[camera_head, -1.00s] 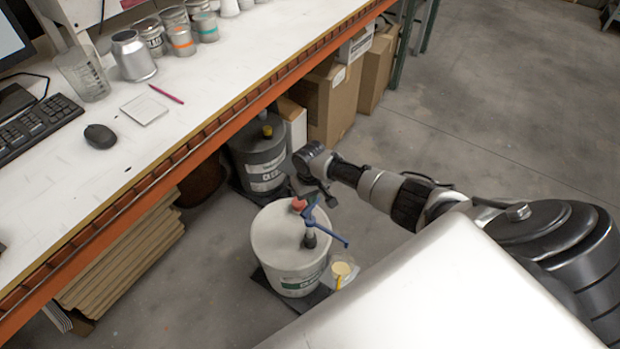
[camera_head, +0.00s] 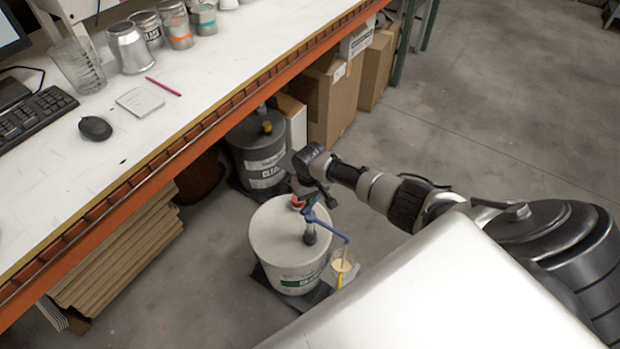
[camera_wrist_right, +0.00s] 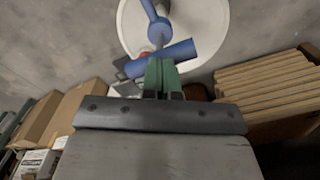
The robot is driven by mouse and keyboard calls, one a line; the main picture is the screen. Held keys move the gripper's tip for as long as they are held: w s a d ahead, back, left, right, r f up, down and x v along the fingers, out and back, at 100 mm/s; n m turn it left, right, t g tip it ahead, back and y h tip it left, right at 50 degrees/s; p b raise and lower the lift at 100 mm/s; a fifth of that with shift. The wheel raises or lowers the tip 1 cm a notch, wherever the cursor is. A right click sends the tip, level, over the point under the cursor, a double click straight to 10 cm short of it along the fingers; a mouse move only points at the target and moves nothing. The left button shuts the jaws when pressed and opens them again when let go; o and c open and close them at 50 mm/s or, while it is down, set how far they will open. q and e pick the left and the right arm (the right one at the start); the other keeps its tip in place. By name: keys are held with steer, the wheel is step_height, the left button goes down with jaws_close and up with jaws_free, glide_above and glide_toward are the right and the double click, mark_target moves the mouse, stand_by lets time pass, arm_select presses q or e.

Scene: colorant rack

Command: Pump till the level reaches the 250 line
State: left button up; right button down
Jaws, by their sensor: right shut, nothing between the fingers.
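A white drum (camera_head: 282,238) stands on the floor with a blue pump (camera_head: 312,219) on top. The pump's thin spout reaches right, over a small clear cup (camera_head: 342,266) holding pale yellow liquid. The cup's lines and exact level are too small to read. My right gripper (camera_head: 315,194) is over the drum at the pump's head. In the right wrist view, its green fingertips (camera_wrist_right: 163,78) are shut and empty, against or just beside the blue pump bar (camera_wrist_right: 178,57); contact is unclear. My left gripper is not in view.
A dark grey drum (camera_head: 258,150) stands behind the white one, under the bench edge (camera_head: 190,146). Cardboard boxes (camera_head: 330,100) stand behind, and stacked brown boards (camera_head: 120,255) lie at left. The floor to the right is open.

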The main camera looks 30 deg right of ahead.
steer(key=shift+s+f+b, duration=0.1)
steer(key=shift+f+b, duration=1.5)
steer(key=shift+f, duration=0.75)
step_height(320, 180, up, 8)
steer(key=p, duration=0.8)
steer(key=shift+f, duration=0.1)
steer(key=shift+f, duration=0.1)
steer(key=shift+f+b, duration=3.15)
steer(key=shift+f, duration=0.55)
step_height(320, 180, up, 8)
steer(key=p, duration=0.7)
steer(key=shift+f+p, duration=0.25)
steer(key=shift+p, duration=0.1)
steer(key=shift+f, duration=0.2)
